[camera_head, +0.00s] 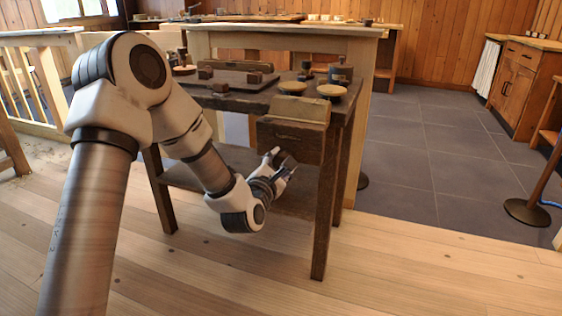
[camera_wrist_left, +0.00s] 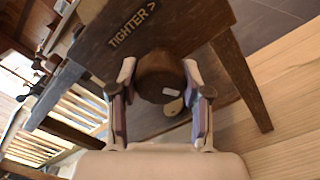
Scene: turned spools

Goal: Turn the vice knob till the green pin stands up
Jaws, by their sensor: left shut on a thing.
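The vice knob (camera_wrist_left: 160,72) is a round dark wooden knob in the left wrist view, with a pale mark on its face. It sits on the dark front face of the vice (camera_wrist_left: 190,30), beside the lettering "TIGHTER >". My left gripper (camera_wrist_left: 160,85) is shut on the knob, one finger on each side. In the head view the left gripper (camera_head: 283,164) is at the lower front of the vice (camera_head: 292,142), and the knob is hard to make out there. I cannot make out the green pin in either view. My right gripper is not in view.
The dark workbench (camera_head: 228,101) carries several round-topped pieces and dark blocks. Its front leg (camera_head: 325,215) stands close to the right of the gripper. A pale wooden counter (camera_head: 285,29) is behind it. The wooden floor (camera_head: 420,280) in front is clear.

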